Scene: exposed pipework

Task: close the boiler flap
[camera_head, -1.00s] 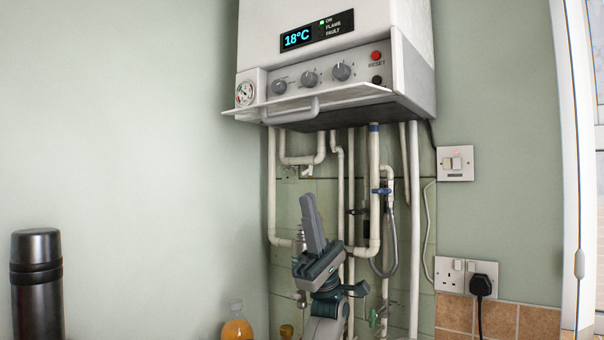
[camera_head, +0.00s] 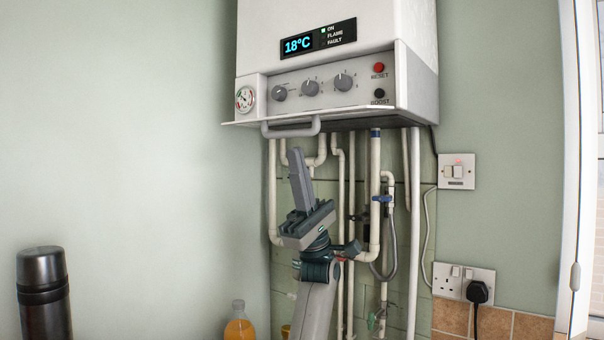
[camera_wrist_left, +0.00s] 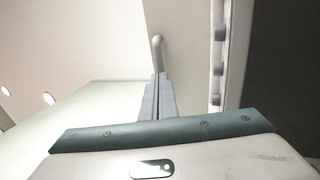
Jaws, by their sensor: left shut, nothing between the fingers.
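The boiler flap (camera_head: 242,124) is open. It sticks out from the bottom of the white boiler (camera_head: 345,24) about level, seen nearly edge-on in the head view. Its grey bar handle (camera_head: 291,131) is at its front edge. My left gripper (camera_head: 297,152) is shut and empty, fingers pointing up, just below the handle in the head view. In the left wrist view the closed fingers (camera_wrist_left: 157,98) point toward the handle (camera_wrist_left: 157,50), with the pale flap (camera_wrist_left: 180,35) beside it. I cannot tell whether the fingertips touch the flap or handle. My right gripper is not in view.
White pipes (camera_head: 374,190) run down below the boiler, behind my left arm. A dark flask (camera_head: 43,290) stands at the lower left and an orange bottle (camera_head: 239,325) at the bottom. Sockets (camera_head: 463,283) are on the right wall. The left wall area is clear.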

